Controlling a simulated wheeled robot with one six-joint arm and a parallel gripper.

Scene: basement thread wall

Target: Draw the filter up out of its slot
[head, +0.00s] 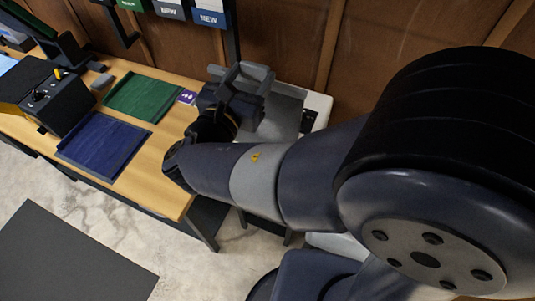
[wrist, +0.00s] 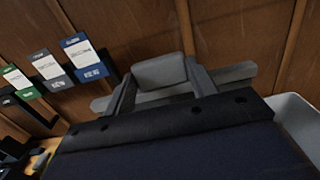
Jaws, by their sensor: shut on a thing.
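My gripper (wrist: 158,80) is shut on a grey block, which I take to be the filter's grip (wrist: 160,72), between its two fingers in the wrist view. A grey bar shows on both sides behind the fingers, and I cannot tell whether it belongs to the filter. In the head view my gripper (head: 246,82) is over the white-edged housing (head: 319,103) at the right end of the table. The slot and the lower part of the filter are hidden by my gripper and arm, so how far the filter stands out cannot be told.
A dark floor mat (head: 65,255) lies in front.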

